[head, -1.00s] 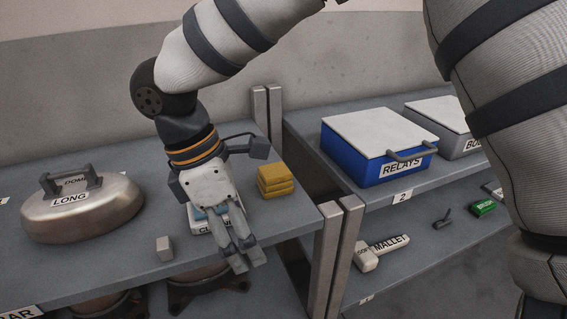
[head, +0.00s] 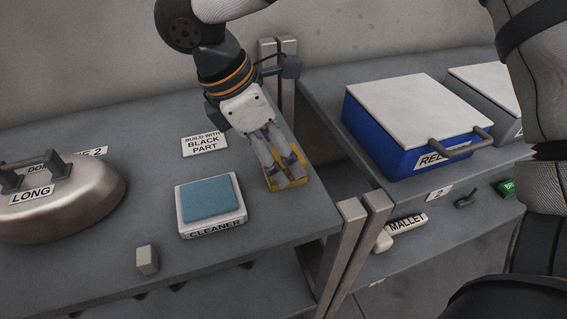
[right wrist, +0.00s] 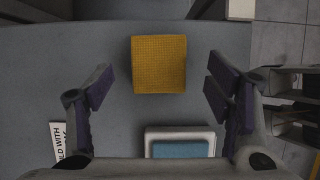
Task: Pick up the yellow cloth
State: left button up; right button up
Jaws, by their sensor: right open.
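The yellow cloth (head: 301,172) is a folded square stack on the grey shelf, near its right end. In the head view my right gripper (head: 284,181) is above it and hides most of it. In the right wrist view the cloth (right wrist: 159,64) lies whole and flat between the lines of the two spread fingers, somewhat beyond their tips. My right gripper (right wrist: 160,90) is open and empty, and neither finger touches the cloth in that view. My left gripper is not in view.
A white CLEANER tray (head: 212,228) with a blue pad stands left of the cloth. A metal dome (head: 75,200) and a small grey block (head: 147,259) are farther left. Shelf posts (head: 350,240) stand right of the cloth, before a blue RELAYS box (head: 400,140).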

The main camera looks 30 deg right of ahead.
jog(key=x, duration=0.3)
jog(key=shift+d, duration=0.1)
jog(key=shift+r, duration=0.1)
jog(key=c, duration=1.2)
jog(key=shift+c, duration=0.2)
